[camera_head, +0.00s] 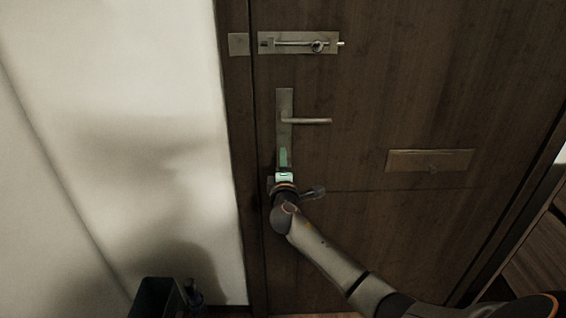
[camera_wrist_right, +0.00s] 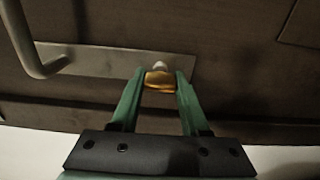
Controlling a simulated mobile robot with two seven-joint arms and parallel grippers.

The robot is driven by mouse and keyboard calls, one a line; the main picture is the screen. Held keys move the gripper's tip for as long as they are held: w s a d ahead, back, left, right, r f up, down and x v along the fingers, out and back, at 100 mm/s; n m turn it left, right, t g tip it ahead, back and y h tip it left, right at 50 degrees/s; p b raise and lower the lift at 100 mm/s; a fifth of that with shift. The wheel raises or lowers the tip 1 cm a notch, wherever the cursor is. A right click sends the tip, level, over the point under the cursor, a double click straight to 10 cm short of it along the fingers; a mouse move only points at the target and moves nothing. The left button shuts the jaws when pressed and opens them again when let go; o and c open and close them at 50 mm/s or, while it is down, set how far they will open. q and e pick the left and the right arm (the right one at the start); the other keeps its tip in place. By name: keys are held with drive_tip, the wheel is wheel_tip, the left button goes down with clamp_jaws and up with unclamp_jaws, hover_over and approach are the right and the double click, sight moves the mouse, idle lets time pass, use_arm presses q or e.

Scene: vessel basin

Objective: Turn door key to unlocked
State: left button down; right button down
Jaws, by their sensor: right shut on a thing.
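A dark wooden door (camera_head: 380,90) fills most of the head view, with a metal lock plate and lever handle (camera_head: 308,120) near its left edge. My right gripper (camera_head: 284,158) is at the lower end of the plate and hides the key there. In the right wrist view, the gold-coloured key (camera_wrist_right: 160,82) sits between the two green fingertips, at the end of the lock plate (camera_wrist_right: 105,60). The right gripper is shut on it. A pale round piece shows just beyond the key. Whether the key is turned cannot be told. My left gripper is not in view.
A sliding bolt (camera_head: 298,43) is mounted above the handle. A brass-toned letter plate (camera_head: 430,153) is on the door to the right. A pale wall (camera_head: 130,110) stands left of the door. A black object (camera_head: 158,298) is at the bottom left.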

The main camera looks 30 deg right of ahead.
drive_tip(key=c, duration=0.8)
unclamp_jaws()
drive_tip(key=o, duration=0.4)
drive_tip(key=shift+a, duration=0.1)
drive_tip(key=v, duration=1.2)
drive_tip(key=shift+s, duration=0.3)
